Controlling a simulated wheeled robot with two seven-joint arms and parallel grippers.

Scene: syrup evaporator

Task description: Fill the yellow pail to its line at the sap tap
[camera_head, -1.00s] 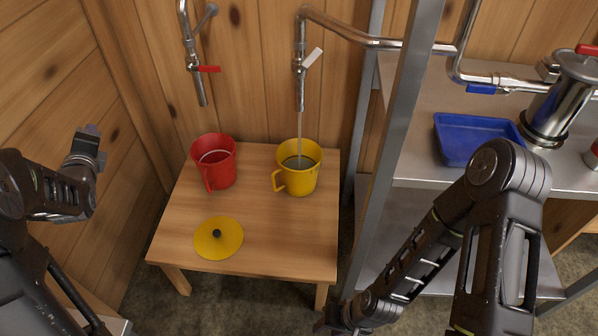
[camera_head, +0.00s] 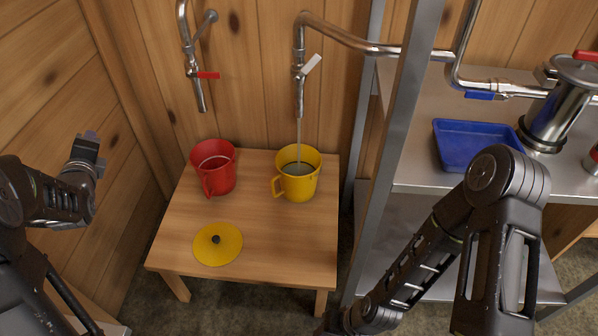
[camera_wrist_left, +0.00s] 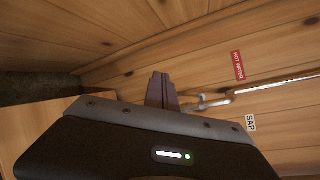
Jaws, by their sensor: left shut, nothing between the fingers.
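The yellow pail (camera_head: 298,187) stands upright on the small wooden table, under the sap tap (camera_head: 300,88) with the white handle. A thin stream runs from the spout into the pail, and greyish liquid shows inside, below the rim. I cannot make out the fill line. A yellow lid (camera_head: 217,246) with a black knob lies flat at the table's front. My left gripper (camera_head: 90,145) is shut and empty, raised left of the table, apart from pail and taps. Its fingers also show in the left wrist view (camera_wrist_left: 161,90). My right arm runs off the bottom edge; its gripper is not visible.
A red pail (camera_head: 214,178) stands left of the yellow one, below a red-handled tap (camera_head: 203,75). A metal shelf post (camera_head: 397,130) rises right of the table. A blue tray (camera_head: 462,160) and steel canister (camera_head: 556,110) stand on the shelf. The table's front right is clear.

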